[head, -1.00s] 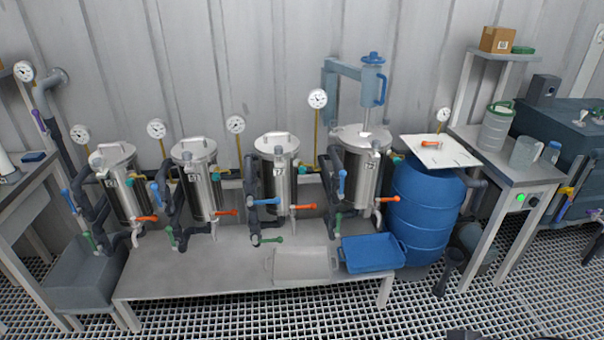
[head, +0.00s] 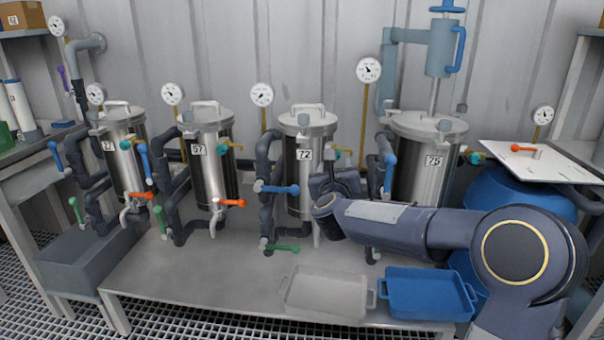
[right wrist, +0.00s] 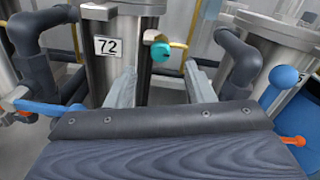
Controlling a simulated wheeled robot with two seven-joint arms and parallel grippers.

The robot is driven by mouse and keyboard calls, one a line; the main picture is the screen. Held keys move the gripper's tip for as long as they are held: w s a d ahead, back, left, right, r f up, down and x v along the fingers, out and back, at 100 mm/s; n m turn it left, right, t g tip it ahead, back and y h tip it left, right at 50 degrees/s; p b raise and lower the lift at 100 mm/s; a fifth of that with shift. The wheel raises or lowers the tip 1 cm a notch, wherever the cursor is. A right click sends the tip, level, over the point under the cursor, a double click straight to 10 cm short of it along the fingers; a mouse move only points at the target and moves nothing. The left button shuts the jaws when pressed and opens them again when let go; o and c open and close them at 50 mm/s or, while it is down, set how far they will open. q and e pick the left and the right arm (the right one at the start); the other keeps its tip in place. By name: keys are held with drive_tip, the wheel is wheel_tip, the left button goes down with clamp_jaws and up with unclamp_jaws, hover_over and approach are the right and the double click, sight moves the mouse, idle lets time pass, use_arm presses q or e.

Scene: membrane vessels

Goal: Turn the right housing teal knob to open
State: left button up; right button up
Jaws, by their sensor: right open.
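The right-hand housing, labelled 75 (head: 428,175), is a steel vessel with a teal knob (head: 474,156) on its upper right side. My right gripper (head: 338,172) is at the neighbouring housing 72 (head: 303,150), in front of its right side. In the right wrist view this gripper (right wrist: 160,82) is open and empty, one finger on each side below the teal knob (right wrist: 161,51) of housing 72. That knob lies ahead of the fingers, apparently untouched. In the head view the fingers are hard to make out. My left gripper is not in view.
Dark pipes with blue levers (head: 390,172) stand between the housings. A gauge (head: 368,70) rises behind. A grey tray (head: 325,290) and a blue tray (head: 430,293) lie on the bench below my right arm. A white board (head: 535,160) covers the blue barrel.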

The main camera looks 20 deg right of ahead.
drive_tip(key=shift+m, duration=0.4)
drive_tip(key=x, duration=0.8)
drive_tip(key=shift+w+d+f, duration=0.1)
drive_tip(key=shift+w+f, duration=0.1)
drive_tip(key=c, duration=1)
